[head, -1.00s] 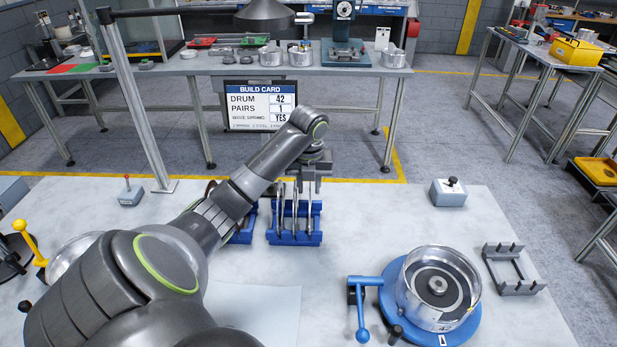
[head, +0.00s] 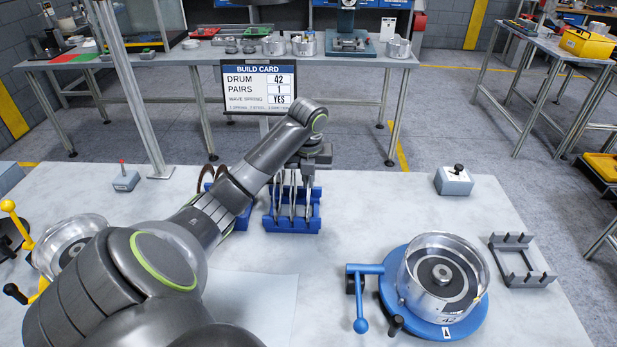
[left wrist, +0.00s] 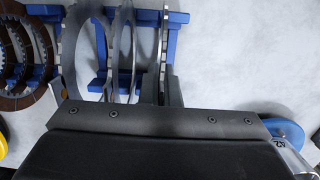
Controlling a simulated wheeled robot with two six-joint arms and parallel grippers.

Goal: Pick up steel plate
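Several thin steel plates stand on edge in a blue rack (head: 292,225) on the bench; the rightmost steel plate (head: 308,196) is under my left gripper (head: 308,172). In the left wrist view, the left gripper's two dark fingers (left wrist: 161,92) stand either side of the toothed rim of this rightmost plate (left wrist: 164,45). Whether they press on it is unclear. The plate is upright and still in line with the others in the rack. Other steel plates (left wrist: 122,50) stand just left of the fingers. My right gripper is not in view.
Brown friction plates (left wrist: 22,50) stand in another blue rack left of the steel ones. A drum (head: 440,270) sits on a blue turntable at the right. A grey bracket (head: 520,262) and a button box (head: 454,181) stand nearby. The bench between is clear.

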